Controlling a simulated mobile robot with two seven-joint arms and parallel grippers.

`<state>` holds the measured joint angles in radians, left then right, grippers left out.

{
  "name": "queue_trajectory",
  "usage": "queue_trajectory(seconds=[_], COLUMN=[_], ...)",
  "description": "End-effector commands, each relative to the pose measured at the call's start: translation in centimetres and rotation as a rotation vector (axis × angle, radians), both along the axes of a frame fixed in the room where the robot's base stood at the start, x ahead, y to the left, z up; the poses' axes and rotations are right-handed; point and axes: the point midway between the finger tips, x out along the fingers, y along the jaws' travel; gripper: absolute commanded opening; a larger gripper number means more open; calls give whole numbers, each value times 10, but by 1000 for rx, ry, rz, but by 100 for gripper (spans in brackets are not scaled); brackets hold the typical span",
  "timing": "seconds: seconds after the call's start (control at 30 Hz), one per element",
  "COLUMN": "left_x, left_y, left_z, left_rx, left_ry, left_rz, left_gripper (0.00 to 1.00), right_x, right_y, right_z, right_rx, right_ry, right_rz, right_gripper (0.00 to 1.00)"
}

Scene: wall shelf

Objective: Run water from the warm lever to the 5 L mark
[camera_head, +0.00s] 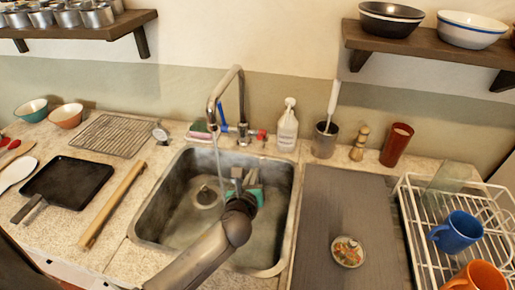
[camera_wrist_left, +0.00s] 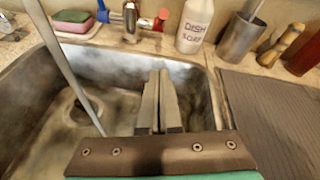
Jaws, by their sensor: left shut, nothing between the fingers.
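The metal faucet (camera_head: 239,98) stands behind the sink (camera_head: 178,165). It has a red lever (camera_head: 261,134) on its right and a blue lever (camera_head: 222,118) on its left. The red lever also shows in the left wrist view (camera_wrist_left: 162,15). A thin water stream (camera_head: 218,160) falls from the spout into the basin; in the left wrist view it crosses the left side (camera_wrist_left: 65,65). My left gripper (camera_head: 237,175) is over the basin, shut and empty, apart from the levers. Its fingers also show in the left wrist view (camera_wrist_left: 158,80). I cannot make out a 5 L mark.
A soap bottle (camera_head: 288,126) and a metal cup with a brush (camera_head: 325,138) stand behind the sink at right. A dial (camera_head: 161,133) and a rolling pin (camera_head: 110,205) are at left. A ridged mat (camera_head: 345,205) and dish rack (camera_head: 412,225) lie right.

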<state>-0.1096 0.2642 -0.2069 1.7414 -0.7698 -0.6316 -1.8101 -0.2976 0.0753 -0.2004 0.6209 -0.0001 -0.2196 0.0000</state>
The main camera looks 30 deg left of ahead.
Motion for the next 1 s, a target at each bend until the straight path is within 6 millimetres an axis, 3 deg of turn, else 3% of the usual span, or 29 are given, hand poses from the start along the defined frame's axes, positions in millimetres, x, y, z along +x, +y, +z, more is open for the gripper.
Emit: queue_trajectory(seconds=[0.27,0.87,0.9,1.0], left_x=[8,91,93,99], left_y=[-1,25,28,32], left_z=[-4,-33,-20,-7], left_rx=[70,65,66,65], left_ry=[3,4,1,2], left_rz=[-31,-28,-28,-28], left_gripper=[0,0,0,0], right_x=[-2,-4,-4,-4], right_y=[-1,-4,-4,-4], right_z=[-7,-34,-27,-22], right_rx=[-1,-6,-6,-5], right_ry=[3,6,7,6], right_rz=[0,2,2,1], right_gripper=[50,50,50,50])
